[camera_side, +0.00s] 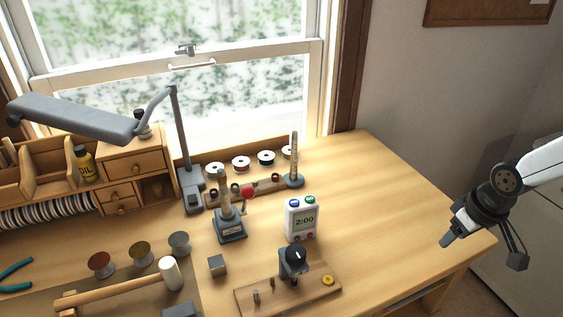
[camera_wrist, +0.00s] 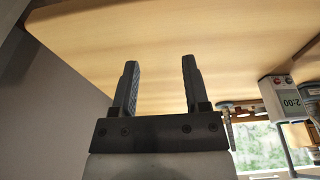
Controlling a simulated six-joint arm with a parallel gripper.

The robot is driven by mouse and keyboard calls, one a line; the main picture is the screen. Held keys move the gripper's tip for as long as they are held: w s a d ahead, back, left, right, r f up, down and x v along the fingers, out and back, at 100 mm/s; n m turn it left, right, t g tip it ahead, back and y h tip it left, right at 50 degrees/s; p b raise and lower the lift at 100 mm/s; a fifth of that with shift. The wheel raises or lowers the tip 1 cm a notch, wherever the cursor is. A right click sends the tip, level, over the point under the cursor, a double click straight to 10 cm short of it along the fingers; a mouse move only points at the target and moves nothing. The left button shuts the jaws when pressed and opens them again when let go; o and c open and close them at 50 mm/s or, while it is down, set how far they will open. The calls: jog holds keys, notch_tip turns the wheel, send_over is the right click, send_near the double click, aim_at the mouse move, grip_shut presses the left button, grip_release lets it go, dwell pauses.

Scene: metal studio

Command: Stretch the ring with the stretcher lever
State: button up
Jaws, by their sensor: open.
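The ring stretcher (camera_side: 230,224) stands upright near the middle of the bench in the side view, with a dark square base and a tapered post. A red knob (camera_side: 248,192) shows beside the post and seems to belong to its lever; I cannot be sure. I cannot make out the ring at this size. My gripper (camera_side: 447,240) is at the bench's right edge, far from the stretcher. In the wrist view my gripper (camera_wrist: 160,64) has its two fingers apart with nothing between them.
A white timer (camera_side: 301,220) reading 2:00 stands right of the stretcher. A tapered post on a stand (camera_side: 295,165) is behind. A wooden board with a dark-knobbed device (camera_side: 293,262) is in front. A hammer (camera_side: 120,286) lies at front left. The bench's right side (camera_side: 390,200) is clear.

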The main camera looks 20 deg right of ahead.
jog(key=c, duration=0.6)
jog(key=shift+w+a+r, duration=0.15)
jog(key=shift+w, duration=0.2)
grip_shut()
jog(key=w+a+r, duration=0.5)
jog(key=w+a, duration=0.2)
jog(key=w, duration=0.2)
jog(key=w+a+r, duration=0.5)
jog(key=w+a, duration=0.1)
jog(key=w, duration=0.3)
jog(key=w+a+r, duration=0.1)
jog(key=a+r, duration=0.2)
jog(key=a, duration=0.3)
jog(key=w+a+r+m, duration=0.1)
jog(key=w+a+r, duration=0.1)
jog(key=a, duration=0.4)
jog(key=w+a+r+m, duration=0.1)
jog(key=a+r, duration=0.4)
jog(key=a, duration=0.2)
jog(key=shift+w+t+y, duration=0.3)
jog(key=shift+t, duration=0.1)
